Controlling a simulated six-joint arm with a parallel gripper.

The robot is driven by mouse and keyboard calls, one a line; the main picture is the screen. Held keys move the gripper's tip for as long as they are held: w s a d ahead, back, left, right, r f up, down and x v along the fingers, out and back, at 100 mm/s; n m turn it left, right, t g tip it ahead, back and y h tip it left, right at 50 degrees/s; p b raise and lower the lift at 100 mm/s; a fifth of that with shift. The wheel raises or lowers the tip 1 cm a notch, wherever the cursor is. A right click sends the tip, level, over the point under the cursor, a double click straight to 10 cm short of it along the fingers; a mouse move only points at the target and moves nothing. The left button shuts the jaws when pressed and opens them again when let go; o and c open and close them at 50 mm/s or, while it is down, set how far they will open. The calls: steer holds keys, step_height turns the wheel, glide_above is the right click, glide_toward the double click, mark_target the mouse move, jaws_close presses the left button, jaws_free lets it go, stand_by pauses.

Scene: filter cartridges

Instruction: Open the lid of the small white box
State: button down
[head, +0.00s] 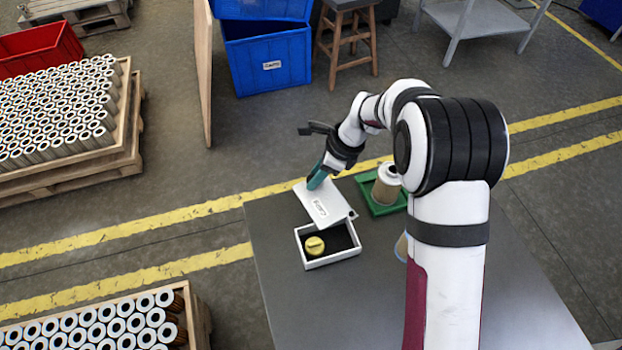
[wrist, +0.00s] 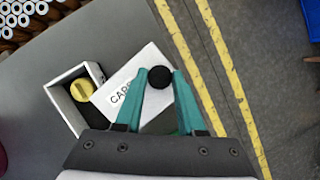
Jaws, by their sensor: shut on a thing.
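The small white box (head: 330,263) sits on the grey table with its dark inside showing. A yellow round cap (head: 315,245) lies in it; it also shows in the wrist view (wrist: 82,90). The white lid (head: 322,205), with a CAPS label, is raised and tilted off the box opening, at its far side. My gripper (head: 318,178) is at the lid's upper edge. In the wrist view its teal fingers (wrist: 160,78) are shut on a round black knob (wrist: 160,77) at the lid's edge. How the lid meets the box is partly hidden.
A green tray (head: 380,208) with a filter cartridge (head: 386,185) stands right of the lid. Another cartridge is partly hidden behind my arm. The grey table (head: 270,215) is bare left of the box and in front. Crates of cartridges stand on the floor at left.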

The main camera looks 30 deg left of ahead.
steer(key=shift+w+d+m, duration=0.2)
steer(key=shift+w+m, duration=0.3)
steer(key=shift+m, duration=0.1)
steer(key=c, duration=0.5)
jaws_free()
steer(key=v, duration=1.5)
steer(key=shift+s+d+r, duration=0.2)
steer(key=shift+s+r, duration=0.05)
steer(key=shift+r, duration=0.1)
